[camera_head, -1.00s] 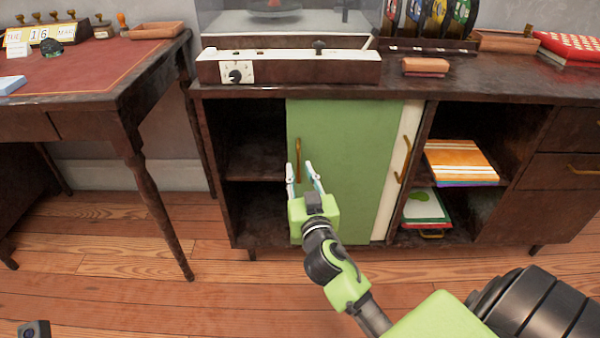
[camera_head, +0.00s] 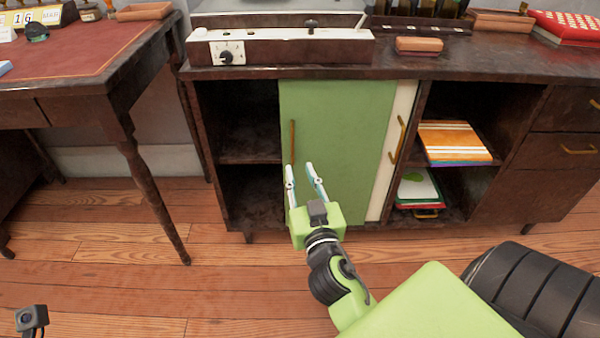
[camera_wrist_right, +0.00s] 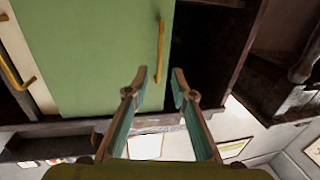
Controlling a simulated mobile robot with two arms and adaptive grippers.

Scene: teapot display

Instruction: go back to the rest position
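My right gripper (camera_head: 299,168) is open and empty in front of the green sliding door (camera_head: 340,150) of the dark wooden cabinet. Its two fingers point toward the door and are spread apart. The door's brass handle (camera_head: 293,145) is just beyond the fingertips in the head view. In the right wrist view the gripper (camera_wrist_right: 159,76) shows a clear gap between its fingers, with the handle (camera_wrist_right: 160,50) beyond it; I see no contact. My left gripper's fingers are not in view.
The cabinet's left compartment (camera_head: 245,130) is open and looks empty. A white door (camera_head: 399,150) with a brass handle stands right of the green one. Books (camera_head: 455,142) lie on the right shelves. A desk (camera_head: 90,75) stands at left. The wooden floor (camera_head: 130,285) is clear.

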